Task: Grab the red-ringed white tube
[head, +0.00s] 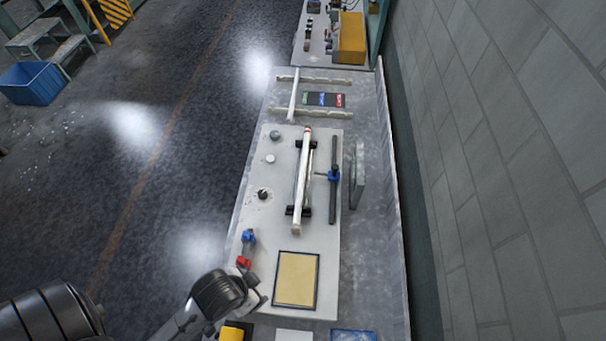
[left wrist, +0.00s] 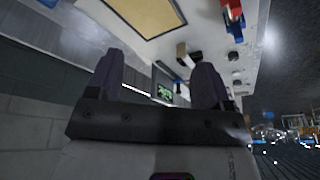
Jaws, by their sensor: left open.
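The red-ringed white tube (head: 301,185) lies lengthwise on black supports (head: 291,210) on the pale bench plate. Its red ring is near the far end, and its near end points toward me. My left gripper (head: 258,286) is at the lower left of the head view, near the plate's front left edge and well apart from the tube. In the left wrist view its two dark fingers (left wrist: 156,85) stand wide apart with nothing between them. My right gripper is not in view.
A blue-and-red fitting (head: 247,242) stands close to my left gripper. A tan framed pad (head: 297,279) lies to its right. A dark rod on a blue clamp (head: 334,175) stands right of the tube. Another white tube (head: 293,95) lies at the back. A block wall (head: 500,150) bounds the right.

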